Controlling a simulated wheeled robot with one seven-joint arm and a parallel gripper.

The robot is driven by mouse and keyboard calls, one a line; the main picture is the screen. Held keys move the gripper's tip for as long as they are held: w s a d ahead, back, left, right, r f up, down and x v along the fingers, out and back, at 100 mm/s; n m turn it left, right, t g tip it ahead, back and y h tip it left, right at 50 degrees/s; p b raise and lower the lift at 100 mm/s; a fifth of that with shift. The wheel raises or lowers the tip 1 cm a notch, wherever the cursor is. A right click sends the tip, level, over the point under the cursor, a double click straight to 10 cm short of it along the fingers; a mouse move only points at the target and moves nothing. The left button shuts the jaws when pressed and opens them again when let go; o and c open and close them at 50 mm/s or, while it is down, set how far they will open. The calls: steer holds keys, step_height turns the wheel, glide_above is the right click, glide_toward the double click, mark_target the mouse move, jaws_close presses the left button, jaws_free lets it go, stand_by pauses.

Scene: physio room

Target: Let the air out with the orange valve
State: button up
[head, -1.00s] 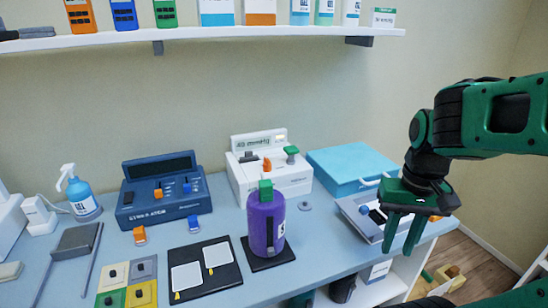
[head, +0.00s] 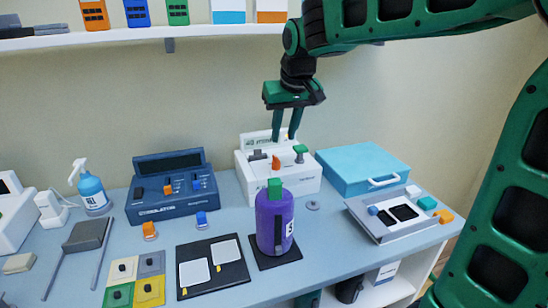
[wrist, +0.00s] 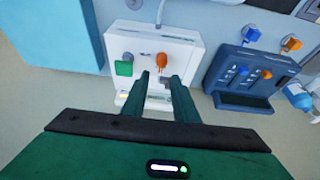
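A white device (head: 252,178) with a display stands at the back of the bench. On its top sit an orange valve (head: 276,163), a dark grey part (head: 257,155) and a green knob (head: 300,150). My gripper (head: 285,138) hangs fingers down above this device, with a gap between its fingers and nothing held. In the wrist view the orange valve (wrist: 162,60) shows just beyond and between my fingertips (wrist: 160,76); they look apart from it. The green knob (wrist: 124,67) lies to its left there.
A navy device (head: 170,205) with orange and blue knobs stands left. A purple bottle (head: 274,225) with a green cap stands in front of the white device. A blue case (head: 362,165) and a grey tray (head: 385,228) are right. A shelf (head: 120,37) runs above.

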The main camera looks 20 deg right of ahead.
mark_target(276, 158)
steer(key=x, duration=1)
steer(key=shift+w+a+f, duration=0.15)
steer(key=shift+w+f, duration=0.1)
steer(key=shift+w, duration=0.1)
steer(key=shift+c, duration=0.4)
